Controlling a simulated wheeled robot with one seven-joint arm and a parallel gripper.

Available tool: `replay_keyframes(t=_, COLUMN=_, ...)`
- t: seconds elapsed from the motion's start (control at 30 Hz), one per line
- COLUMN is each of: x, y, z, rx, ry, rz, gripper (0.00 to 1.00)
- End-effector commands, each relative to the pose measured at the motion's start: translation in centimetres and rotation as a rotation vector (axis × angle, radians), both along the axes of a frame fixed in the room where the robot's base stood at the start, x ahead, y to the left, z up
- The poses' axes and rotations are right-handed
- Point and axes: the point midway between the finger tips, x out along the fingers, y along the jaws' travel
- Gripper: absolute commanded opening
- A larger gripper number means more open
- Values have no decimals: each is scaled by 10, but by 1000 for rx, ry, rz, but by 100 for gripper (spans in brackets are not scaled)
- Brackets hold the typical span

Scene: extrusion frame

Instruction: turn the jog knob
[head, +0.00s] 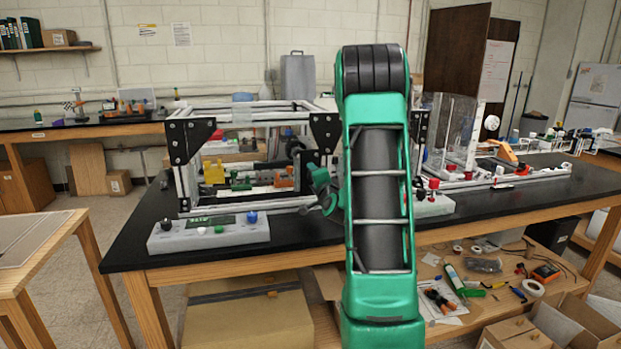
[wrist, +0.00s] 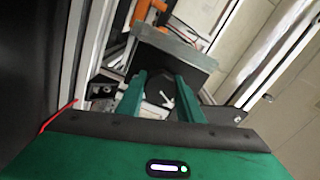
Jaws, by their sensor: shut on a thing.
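In the wrist view my gripper (wrist: 162,76) has its two green fingers reaching up to a dark grey slab-like body (wrist: 178,48). The fingers are shut on the jog knob, which is mostly hidden between the tips and against that body. A gap shows between the fingers lower down. A light grey control panel (head: 208,238) at the table's front left carries a black knob and a blue knob (head: 252,217). A second panel (head: 434,207) with a red knob (head: 434,184) stands partly behind my arm.
An extrusion frame (head: 240,107) with black corner plates stands on the black-topped table (head: 300,232). Yellow, green and orange parts sit inside it. Extrusion bars (wrist: 72,55) run close to my gripper's left. A clear-walled rig stands further right.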

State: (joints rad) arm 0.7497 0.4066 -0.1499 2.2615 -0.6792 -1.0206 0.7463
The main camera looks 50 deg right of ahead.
Motion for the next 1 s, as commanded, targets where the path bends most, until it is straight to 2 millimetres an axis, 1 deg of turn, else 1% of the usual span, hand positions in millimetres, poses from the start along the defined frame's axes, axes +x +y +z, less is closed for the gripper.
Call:
replay_keyframes(t=0.03, x=4, y=6, z=-2, rx=29, ry=-12, rz=12, gripper=11)
replay_keyframes(t=0.3, x=4, y=6, z=-2, rx=106, ry=-59, rz=12, gripper=11)
replay_keyframes(t=0.83, x=4, y=6, z=-2, rx=123, ry=-70, rz=12, gripper=11)
replay_keyframes(t=0.87, x=4, y=6, z=-2, rx=123, ry=-70, rz=12, gripper=40)
replay_keyframes(t=1.0, x=3, y=4, z=-1, rx=120, ry=-71, rz=9, gripper=41)
